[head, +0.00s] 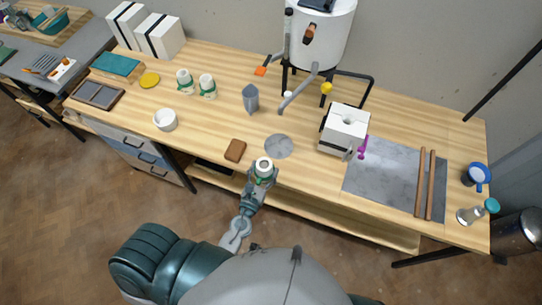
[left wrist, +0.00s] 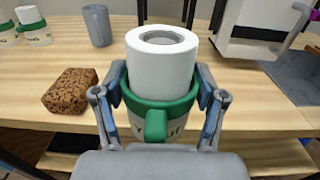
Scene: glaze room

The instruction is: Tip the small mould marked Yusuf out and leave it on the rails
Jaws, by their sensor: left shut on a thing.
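My left gripper (head: 262,178) is shut on a small white mould (head: 264,163) with a green band, at the table's front edge. In the left wrist view the mould (left wrist: 162,65) stands upright between the fingers (left wrist: 160,105), its round opening facing up. Its lettering is partly hidden behind the green tab; a "Y" and "uf" seem to show. I cannot see what is inside. Two brown wooden rails (head: 426,183) lie parallel on a grey slab (head: 383,181) at the right, with nothing on them. My right gripper is not in view.
Two similar green-banded moulds (head: 185,82) stand at the back left. A brown sponge (head: 235,150) and a grey disc (head: 279,146) lie near the held mould. A grey jug (head: 251,98), a white block mould (head: 345,128) and a blue mug (head: 476,176) stand on the table.

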